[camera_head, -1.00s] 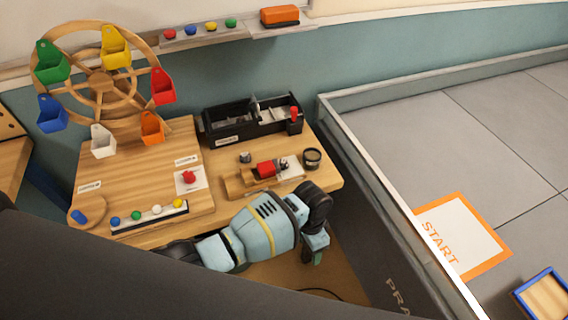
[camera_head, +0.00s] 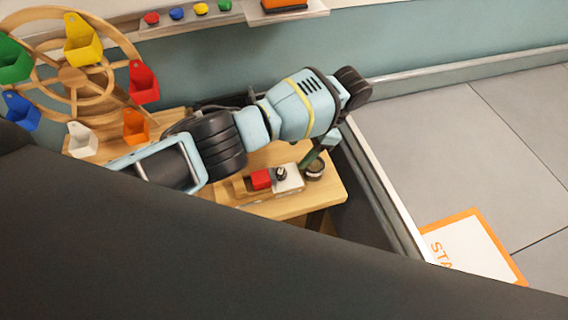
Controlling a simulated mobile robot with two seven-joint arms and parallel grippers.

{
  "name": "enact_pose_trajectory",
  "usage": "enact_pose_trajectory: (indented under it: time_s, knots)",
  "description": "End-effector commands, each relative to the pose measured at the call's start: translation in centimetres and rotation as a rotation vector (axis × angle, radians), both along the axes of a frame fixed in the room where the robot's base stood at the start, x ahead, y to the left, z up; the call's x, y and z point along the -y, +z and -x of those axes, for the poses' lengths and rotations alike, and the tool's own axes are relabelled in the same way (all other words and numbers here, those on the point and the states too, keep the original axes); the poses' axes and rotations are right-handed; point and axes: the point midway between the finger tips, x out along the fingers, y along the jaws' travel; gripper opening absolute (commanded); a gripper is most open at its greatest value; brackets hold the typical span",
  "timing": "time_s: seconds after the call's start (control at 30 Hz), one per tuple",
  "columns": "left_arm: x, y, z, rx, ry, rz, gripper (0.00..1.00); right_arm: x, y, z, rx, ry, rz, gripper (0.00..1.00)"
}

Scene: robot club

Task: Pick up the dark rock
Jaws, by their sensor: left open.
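My left gripper (camera_head: 313,160) points down at the right end of the wooden workbench, its fingers over a small dark round dish (camera_head: 315,173). The fingers are small and partly overlap the dish, so I cannot tell whether they touch it. I cannot clearly make out a dark rock; anything inside the dish is too small and partly hidden. My left arm crosses above the bench and hides much of its back. My right gripper is not in view.
Left of the dish is a wooden fixture with a red block (camera_head: 261,179) and a white block (camera_head: 288,180). A wooden wheel with coloured buckets (camera_head: 143,83) stands at left. The black tray behind is mostly hidden. A grey-walled floor area lies right.

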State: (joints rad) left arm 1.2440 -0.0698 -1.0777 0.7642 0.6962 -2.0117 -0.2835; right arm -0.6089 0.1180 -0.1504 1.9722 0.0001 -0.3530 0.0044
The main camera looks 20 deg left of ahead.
Motion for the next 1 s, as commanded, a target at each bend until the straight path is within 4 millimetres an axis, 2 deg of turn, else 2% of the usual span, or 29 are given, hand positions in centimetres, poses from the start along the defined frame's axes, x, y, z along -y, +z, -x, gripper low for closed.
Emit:
enact_pose_trajectory:
  time_s: [0.1,0.27,0.5,0.8,1.0]
  knots:
    - [-0.2,-0.5,0.1,-0.001,0.001,0.0,0.59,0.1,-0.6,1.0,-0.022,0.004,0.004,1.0]
    - [-0.8,-2.0,0.7,-0.004,0.0,0.002,0.59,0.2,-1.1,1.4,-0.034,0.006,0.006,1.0]
    - [-1.2,-2.5,0.9,0.001,0.0,0.002,0.59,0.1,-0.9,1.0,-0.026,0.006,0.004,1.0]
    - [-3.0,-5.9,2.6,-0.003,0.001,0.002,0.59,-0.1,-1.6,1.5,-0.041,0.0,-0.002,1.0]
    - [-3.4,-6.6,2.8,0.0,0.001,0.002,0.59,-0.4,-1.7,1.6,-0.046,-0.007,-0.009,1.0]
